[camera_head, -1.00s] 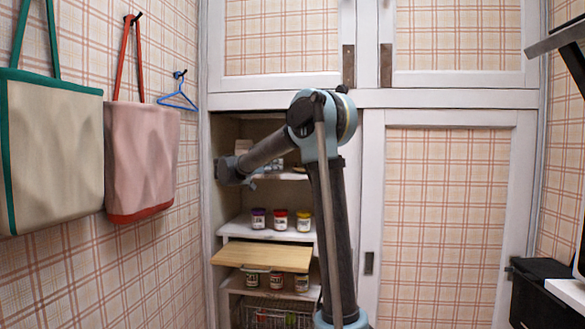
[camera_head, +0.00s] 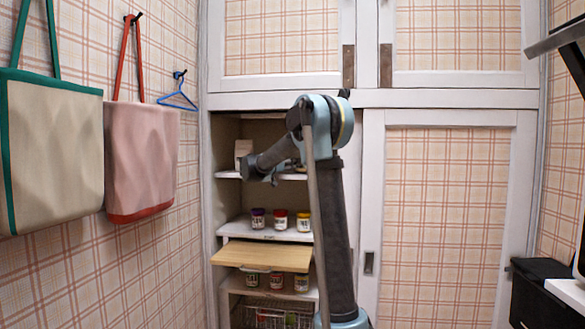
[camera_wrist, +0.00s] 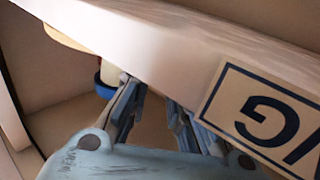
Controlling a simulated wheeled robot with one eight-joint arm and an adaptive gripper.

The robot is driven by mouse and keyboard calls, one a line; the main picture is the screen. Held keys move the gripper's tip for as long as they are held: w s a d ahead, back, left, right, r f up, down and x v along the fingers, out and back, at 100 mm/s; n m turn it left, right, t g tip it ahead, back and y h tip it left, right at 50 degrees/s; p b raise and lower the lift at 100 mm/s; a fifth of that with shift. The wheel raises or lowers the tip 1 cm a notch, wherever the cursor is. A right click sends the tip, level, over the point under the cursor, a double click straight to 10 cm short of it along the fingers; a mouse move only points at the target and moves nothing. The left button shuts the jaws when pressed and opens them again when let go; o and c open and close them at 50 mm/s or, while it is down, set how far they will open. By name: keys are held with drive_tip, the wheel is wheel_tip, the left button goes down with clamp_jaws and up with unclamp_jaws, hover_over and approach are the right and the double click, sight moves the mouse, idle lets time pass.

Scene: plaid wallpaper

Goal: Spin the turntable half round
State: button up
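In the wrist view, a pale tan rounded edge (camera_wrist: 62,38) shows just past the shelf's front edge; it looks like the turntable's rim, and most of it is hidden. A cream container with a blue lid (camera_wrist: 103,87) stands beside it, seen upside down. My gripper (camera_wrist: 150,93) has its two fingers apart with nothing visible between them. The fingers are close to the shelf edge, and contact cannot be told. In the head view, my forearm reaches to the upper shelf (camera_head: 228,174) and covers most of what stands there.
A white carton (camera_head: 243,149) stands at the upper shelf's left. Several jars (camera_head: 281,220) stand on the shelf below. A wooden board (camera_head: 262,257) juts out under them. The shelf edge carries a framed label (camera_wrist: 262,122). A closed sliding door (camera_head: 445,215) bounds the right.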

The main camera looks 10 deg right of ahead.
clamp_jaws()
drive_tip(key=shift+s, duration=0.1)
drive_tip(key=shift+s+d, duration=0.1)
drive_tip(key=shift+s, duration=0.6)
unclamp_jaws()
drive_tip(key=v, duration=1.1)
drive_tip(key=shift+s+a, duration=0.2)
drive_tip(key=shift+a, duration=0.15)
